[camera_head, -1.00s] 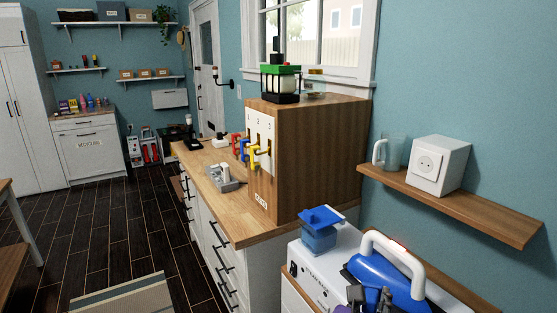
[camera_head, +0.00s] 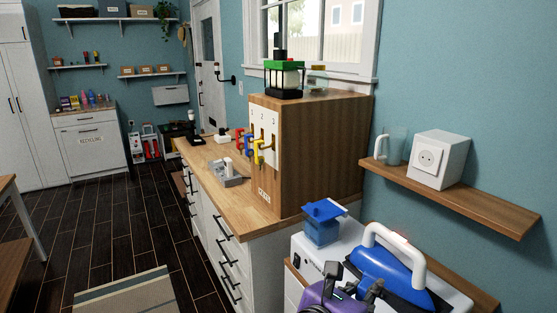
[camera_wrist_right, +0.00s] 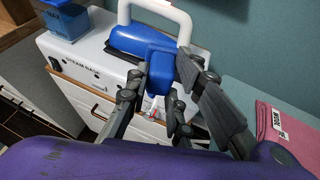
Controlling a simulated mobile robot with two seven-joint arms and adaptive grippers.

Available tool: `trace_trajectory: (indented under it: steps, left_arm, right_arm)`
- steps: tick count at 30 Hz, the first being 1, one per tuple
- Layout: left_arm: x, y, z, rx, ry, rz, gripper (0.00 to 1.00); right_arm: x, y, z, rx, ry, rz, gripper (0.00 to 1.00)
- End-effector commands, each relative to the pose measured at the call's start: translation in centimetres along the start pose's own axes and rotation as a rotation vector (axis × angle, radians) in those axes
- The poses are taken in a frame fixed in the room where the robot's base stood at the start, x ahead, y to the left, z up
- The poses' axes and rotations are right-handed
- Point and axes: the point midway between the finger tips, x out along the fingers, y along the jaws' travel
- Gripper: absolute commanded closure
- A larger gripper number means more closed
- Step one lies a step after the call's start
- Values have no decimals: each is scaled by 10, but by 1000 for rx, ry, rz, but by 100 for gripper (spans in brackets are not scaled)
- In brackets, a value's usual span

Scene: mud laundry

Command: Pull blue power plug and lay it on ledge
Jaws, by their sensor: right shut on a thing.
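My right gripper (camera_wrist_right: 160,98), with a purple body and grey fingers, is low in front of the white steam base (camera_wrist_right: 95,62). It also shows at the bottom of the head view (camera_head: 352,284). Its fingers are shut on a small dark blue block (camera_wrist_right: 159,70), which appears to be the blue power plug; its prongs are not clear. The ledge (camera_head: 470,204) is a wooden wall shelf on the right. A white socket cube (camera_head: 440,160) stands on it, with nothing plugged into its visible face. My left gripper is not in view.
A blue iron (camera_head: 390,270) with a white handle lies on the steam base, beside a blue tank (camera_head: 322,222). A pink cloth (camera_wrist_right: 280,130) lies right in the wrist view.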

Motion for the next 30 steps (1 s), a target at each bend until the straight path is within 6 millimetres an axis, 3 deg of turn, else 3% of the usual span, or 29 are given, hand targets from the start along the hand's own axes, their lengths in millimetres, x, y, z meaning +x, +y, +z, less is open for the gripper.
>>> trace_trajectory:
  steps: [8, 20, 26, 30]
  left_arm:
    - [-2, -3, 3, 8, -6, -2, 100]
    - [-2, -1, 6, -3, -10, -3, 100]
    - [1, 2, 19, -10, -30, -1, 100]
    - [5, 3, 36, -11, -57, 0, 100]
  right_arm:
    - [-2, -9, 0, -91, -18, 251, 100]
    - [1, -16, -6, -107, -11, 241, 100]
    - [2, 2, 13, -108, -13, 256, 100]
    - [16, 10, 46, -97, -13, 230, 100]
